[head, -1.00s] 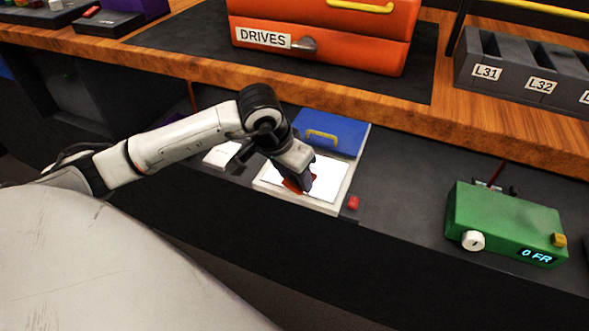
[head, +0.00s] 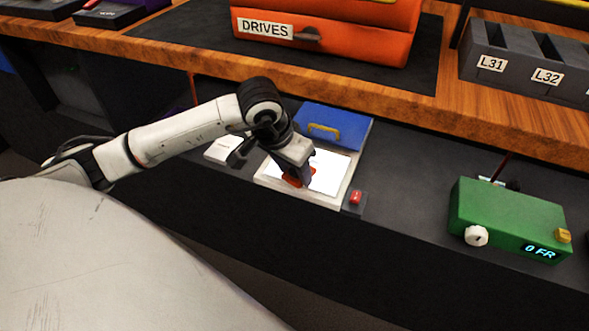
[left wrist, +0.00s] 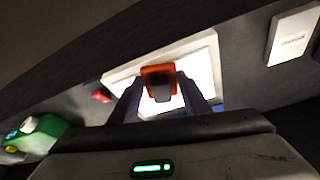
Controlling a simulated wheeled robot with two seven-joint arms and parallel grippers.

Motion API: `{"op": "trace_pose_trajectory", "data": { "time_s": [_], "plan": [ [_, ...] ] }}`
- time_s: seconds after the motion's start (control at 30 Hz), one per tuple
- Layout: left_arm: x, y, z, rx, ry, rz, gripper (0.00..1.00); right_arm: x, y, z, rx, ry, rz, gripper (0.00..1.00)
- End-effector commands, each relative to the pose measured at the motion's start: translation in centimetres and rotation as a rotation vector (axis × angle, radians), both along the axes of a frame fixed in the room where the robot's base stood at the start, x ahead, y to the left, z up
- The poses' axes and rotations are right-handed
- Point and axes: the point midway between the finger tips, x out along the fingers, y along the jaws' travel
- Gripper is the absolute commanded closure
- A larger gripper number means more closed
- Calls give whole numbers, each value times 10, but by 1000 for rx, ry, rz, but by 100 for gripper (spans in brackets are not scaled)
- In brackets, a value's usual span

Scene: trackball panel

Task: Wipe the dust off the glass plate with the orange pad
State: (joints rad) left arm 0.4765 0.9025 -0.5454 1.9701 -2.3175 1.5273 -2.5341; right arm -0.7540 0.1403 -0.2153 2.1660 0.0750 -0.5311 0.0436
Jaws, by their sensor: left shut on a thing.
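The glass plate (head: 330,172) is a bright white lit panel in a pale frame on the dark lower shelf. It also shows in the left wrist view (left wrist: 205,62). My left gripper (head: 298,180) is over the plate's left part, shut on the orange pad (head: 290,181). In the left wrist view the orange pad (left wrist: 158,72) sits between the two fingers, in front of the lit plate. I cannot tell whether the pad touches the glass. No dust can be made out on the bright surface. My right gripper is not in view.
A blue lid (head: 335,128) with a yellow handle stands behind the plate. A red button (head: 356,197) is at its right and a white box (head: 222,149) at its left. A green device (head: 508,217) stands farther right. The wooden ledge (head: 400,105) runs above.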

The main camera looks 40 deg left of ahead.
Motion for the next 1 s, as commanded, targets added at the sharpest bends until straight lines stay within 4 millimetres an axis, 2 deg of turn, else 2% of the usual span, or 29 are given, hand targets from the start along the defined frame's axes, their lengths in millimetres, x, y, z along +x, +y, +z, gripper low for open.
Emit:
{"op": "trace_pose_trajectory", "data": {
  "time_s": [0.77, 1.0],
  "plan": [
    [-1, -2, -17, -2, 3, -4, 96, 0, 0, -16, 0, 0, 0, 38],
    [14, 2, -17, -2, 1, -1, 96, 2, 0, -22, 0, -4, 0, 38]
  ]
}}
